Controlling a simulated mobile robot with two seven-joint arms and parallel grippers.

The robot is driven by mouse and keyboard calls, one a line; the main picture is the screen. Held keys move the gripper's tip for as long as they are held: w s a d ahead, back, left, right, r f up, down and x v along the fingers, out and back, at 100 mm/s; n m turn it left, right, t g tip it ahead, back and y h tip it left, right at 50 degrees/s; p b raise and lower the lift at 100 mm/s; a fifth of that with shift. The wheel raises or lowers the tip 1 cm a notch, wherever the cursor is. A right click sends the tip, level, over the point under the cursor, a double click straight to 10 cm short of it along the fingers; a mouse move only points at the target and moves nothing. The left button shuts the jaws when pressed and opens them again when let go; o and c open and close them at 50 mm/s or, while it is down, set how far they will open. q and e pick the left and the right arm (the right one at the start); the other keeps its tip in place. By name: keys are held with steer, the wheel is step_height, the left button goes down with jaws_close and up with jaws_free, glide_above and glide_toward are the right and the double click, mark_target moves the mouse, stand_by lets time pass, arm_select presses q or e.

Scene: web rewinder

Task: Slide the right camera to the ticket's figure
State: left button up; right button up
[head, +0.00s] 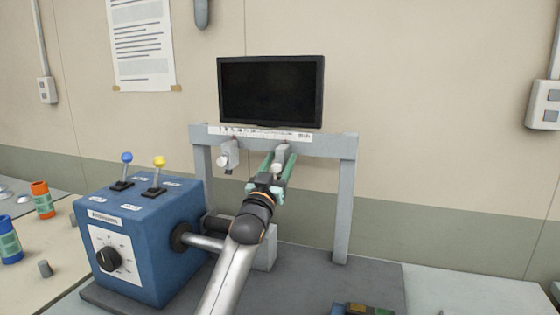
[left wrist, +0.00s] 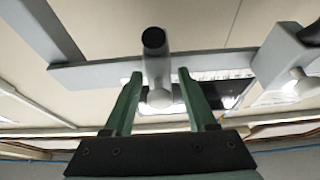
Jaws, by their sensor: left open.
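The right camera (head: 282,152) is a small grey body hanging on the grey crossbar (head: 345,146), under its white scale strip (head: 262,133). My left gripper (head: 280,158) has green fingers and is open, with one finger on each side of this camera. In the left wrist view the camera (left wrist: 155,68) with its pale round knob (left wrist: 160,98) stands between the fingertips, with narrow gaps showing on both sides. The left camera (head: 228,155) hangs further left on the bar. The scale figures are too small to read, and I cannot make out a ticket. My right gripper is out of view.
A black monitor (head: 270,92) stands above the bar. A blue control box (head: 140,240) with blue and yellow levers and a dial stands at left. A printed sheet (head: 141,42) is on the wall. The bar right of the right camera looks clear up to the post (head: 343,210).

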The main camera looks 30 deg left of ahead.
arm_select(q)
steer(key=shift+w+r, duration=0.1)
steer(key=shift+w, duration=0.05)
jaws_close()
stand_by(0.4)
stand_by(1.0)
